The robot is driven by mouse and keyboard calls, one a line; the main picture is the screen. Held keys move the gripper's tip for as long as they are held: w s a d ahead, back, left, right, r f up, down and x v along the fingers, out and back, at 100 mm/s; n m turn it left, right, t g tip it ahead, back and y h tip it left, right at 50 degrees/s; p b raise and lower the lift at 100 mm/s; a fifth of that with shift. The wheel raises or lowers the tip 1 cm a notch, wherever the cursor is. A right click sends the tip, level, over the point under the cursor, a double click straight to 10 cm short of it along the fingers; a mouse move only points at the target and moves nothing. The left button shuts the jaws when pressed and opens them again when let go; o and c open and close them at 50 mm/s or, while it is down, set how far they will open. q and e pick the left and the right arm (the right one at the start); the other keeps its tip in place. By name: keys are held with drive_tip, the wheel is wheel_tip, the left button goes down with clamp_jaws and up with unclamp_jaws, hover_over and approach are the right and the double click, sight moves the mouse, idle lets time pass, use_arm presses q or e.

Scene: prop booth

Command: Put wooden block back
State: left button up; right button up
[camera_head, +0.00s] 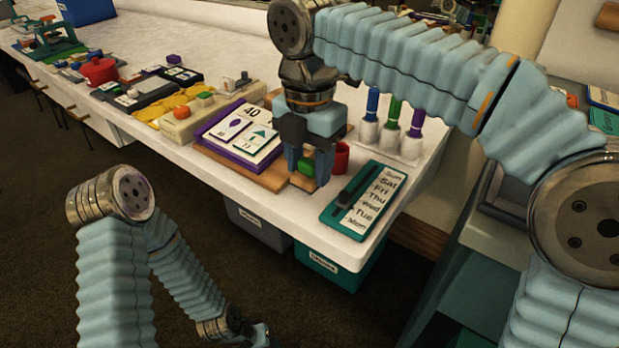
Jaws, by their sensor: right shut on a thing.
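My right gripper (308,172) points down over the front part of the white table. It is shut on what looks like a small brown wooden block (303,183), low at its fingertips. The fingers hide part of the block, and I cannot tell whether it touches the surface below. A green piece (306,166) shows between the fingers, just above the brown wood. My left gripper (258,334) is low at the bottom edge, dark and mostly cut off, well away from the table.
A wooden board with number cards (246,137) lies left of the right gripper. A red cup (341,158) stands close on its right. A teal weekday board (365,200) lies at the front right, with several colored markers (391,124) behind. Bins (330,268) stand below.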

sight(309, 178)
drive_tip(key=shift+f, duration=1.6)
drive_tip(key=shift+f+b, duration=0.2)
drive_tip(key=shift+b, duration=0.1)
drive_tip(key=o, duration=0.7)
drive_tip(key=shift+c, duration=0.2)
drive_tip(key=shift+r, duration=0.1)
wheel_tip(309, 178, up, 11)
drive_tip(key=shift+r+p, duration=0.15)
drive_tip(key=shift+p, duration=1)
drive_tip(key=shift+r, duration=0.5)
